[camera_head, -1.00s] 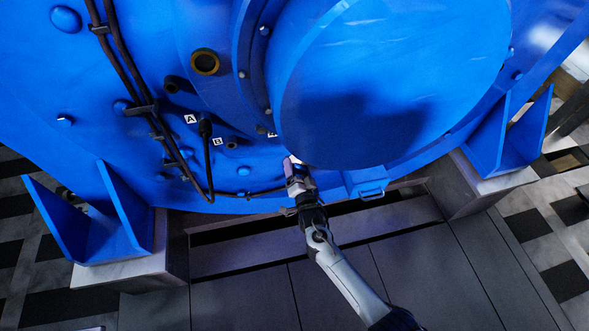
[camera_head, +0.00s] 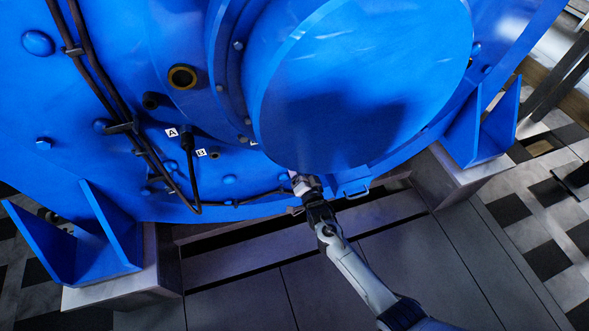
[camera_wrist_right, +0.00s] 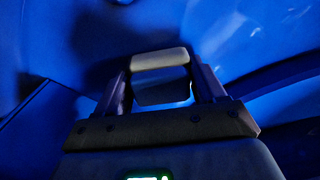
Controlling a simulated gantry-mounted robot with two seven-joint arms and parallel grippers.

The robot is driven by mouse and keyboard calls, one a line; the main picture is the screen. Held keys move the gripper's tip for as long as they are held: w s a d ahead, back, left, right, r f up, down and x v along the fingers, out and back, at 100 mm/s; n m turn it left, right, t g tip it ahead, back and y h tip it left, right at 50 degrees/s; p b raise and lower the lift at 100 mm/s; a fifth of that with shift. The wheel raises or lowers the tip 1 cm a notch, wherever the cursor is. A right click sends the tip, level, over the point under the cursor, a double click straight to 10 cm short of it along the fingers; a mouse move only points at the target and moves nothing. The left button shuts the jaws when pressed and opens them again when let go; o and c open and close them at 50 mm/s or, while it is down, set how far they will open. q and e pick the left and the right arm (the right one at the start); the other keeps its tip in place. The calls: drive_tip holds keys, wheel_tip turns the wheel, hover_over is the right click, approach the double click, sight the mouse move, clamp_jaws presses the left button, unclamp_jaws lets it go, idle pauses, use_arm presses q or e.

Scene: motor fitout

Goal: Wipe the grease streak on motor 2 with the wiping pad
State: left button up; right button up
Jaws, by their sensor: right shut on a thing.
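A large blue motor (camera_head: 80,180) fills the upper head view, with a big round cover (camera_head: 365,80) at its front. I see no motor number. My right gripper (camera_head: 299,182) is at the lower left edge of this cover. In the right wrist view my right gripper (camera_wrist_right: 162,80) is shut on the pale wiping pad (camera_wrist_right: 158,60), held across its fingertips. The pad's pale end also shows in the head view (camera_head: 296,177). I cannot tell whether it touches the motor. Dark patches show on the blue surface, but I cannot tell shadow from grease. My left gripper is out of view.
Black cables (camera_head: 100,85) run down the motor's left side to a plug by labels A (camera_head: 171,132) and B (camera_head: 201,153). A small blue handle (camera_head: 355,189) is right of my gripper. Blue feet (camera_head: 100,240) rest on pale blocks. The grey floor (camera_head: 400,270) in front is clear.

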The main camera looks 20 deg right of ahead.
drive_tip(key=shift+d, duration=0.75)
drive_tip(key=shift+s+d, duration=0.15)
drive_tip(key=shift+d, duration=0.75)
drive_tip(key=shift+d+p, duration=0.1)
drive_tip(key=shift+p, duration=0.3)
drive_tip(key=shift+a, duration=0.7)
drive_tip(key=shift+w+a, duration=0.2)
drive_tip(key=shift+a, duration=0.95)
drive_tip(key=a, duration=0.4)
drive_tip(key=w+a+b, duration=0.1)
drive_tip(key=a, duration=0.2)
